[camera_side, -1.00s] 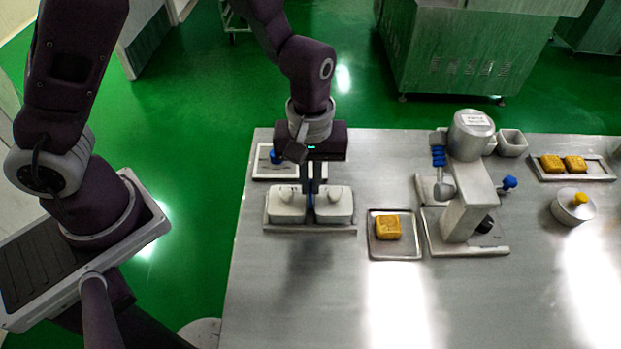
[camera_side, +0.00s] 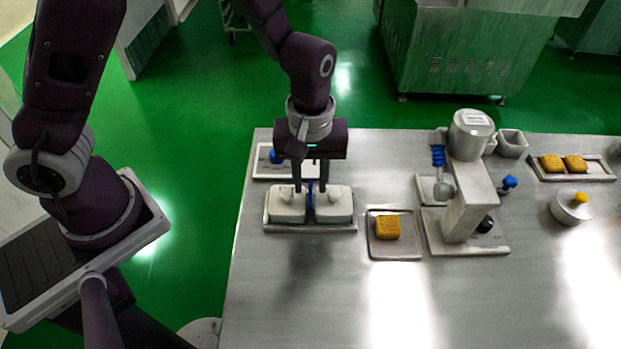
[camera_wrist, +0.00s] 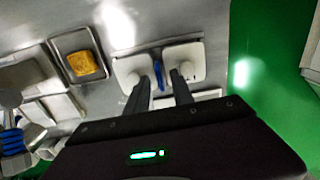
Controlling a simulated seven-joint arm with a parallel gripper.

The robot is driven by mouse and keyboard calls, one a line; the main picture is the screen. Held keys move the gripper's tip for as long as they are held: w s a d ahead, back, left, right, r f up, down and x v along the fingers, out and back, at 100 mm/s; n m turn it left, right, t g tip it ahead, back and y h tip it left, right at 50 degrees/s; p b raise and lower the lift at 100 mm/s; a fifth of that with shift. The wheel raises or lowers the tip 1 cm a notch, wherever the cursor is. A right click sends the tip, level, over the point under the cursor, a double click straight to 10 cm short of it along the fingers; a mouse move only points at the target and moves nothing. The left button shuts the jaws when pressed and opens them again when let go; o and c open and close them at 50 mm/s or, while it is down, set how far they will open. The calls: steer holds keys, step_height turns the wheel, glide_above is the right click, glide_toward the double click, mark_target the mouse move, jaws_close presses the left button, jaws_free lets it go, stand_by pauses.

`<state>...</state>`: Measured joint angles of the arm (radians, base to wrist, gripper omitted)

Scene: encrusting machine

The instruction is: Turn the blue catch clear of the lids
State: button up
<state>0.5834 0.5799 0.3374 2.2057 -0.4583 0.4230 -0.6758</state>
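Two pale lids with round knobs, a left lid (camera_side: 287,207) and a right lid (camera_side: 335,208), sit side by side on a metal tray. The narrow blue catch (camera_side: 310,198) lies along the gap between them. It also shows in the wrist view (camera_wrist: 158,98), lengthwise between the lids. My gripper (camera_side: 310,188) is above the lids, pointing down, with its fingers apart. In the wrist view, my gripper (camera_wrist: 160,77) has one finger on each side of the catch, with space between. I cannot tell whether the fingertips touch the lids.
A small tray (camera_side: 375,252) with a yellow block (camera_side: 388,228) lies right of the lids. A grey machine (camera_side: 468,200) with blue parts stands further right. A white tray (camera_side: 265,160) lies behind the lids. The front of the table is clear.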

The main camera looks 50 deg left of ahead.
mark_target(310, 186)
step_height(310, 186, up, 7)
steer(key=shift+f, duration=0.15)
steer(key=s+a+r+m+t+h, duration=0.1)
steer(key=s+a+r+m, duration=0.1)
steer(key=r, duration=0.3)
steer(key=s+a+r+m+t+h, duration=0.1)
steer(key=s+a+r, duration=0.15)
steer(key=r, duration=0.25)
steer(key=s+a+r+m+t+y, duration=0.1)
steer(key=s+a+r+m, duration=0.1)
steer(key=s, duration=0.3)
steer(key=s+a+r+m+t+y, duration=0.1)
steer(key=s+a+r+m+t, duration=0.1)
steer(key=s, duration=0.4)
steer(key=shift+s+a+r+m+t, duration=0.15)
steer(key=shift+a+r+m+t, duration=0.15)
steer(key=shift+a+r+m, duration=0.55)
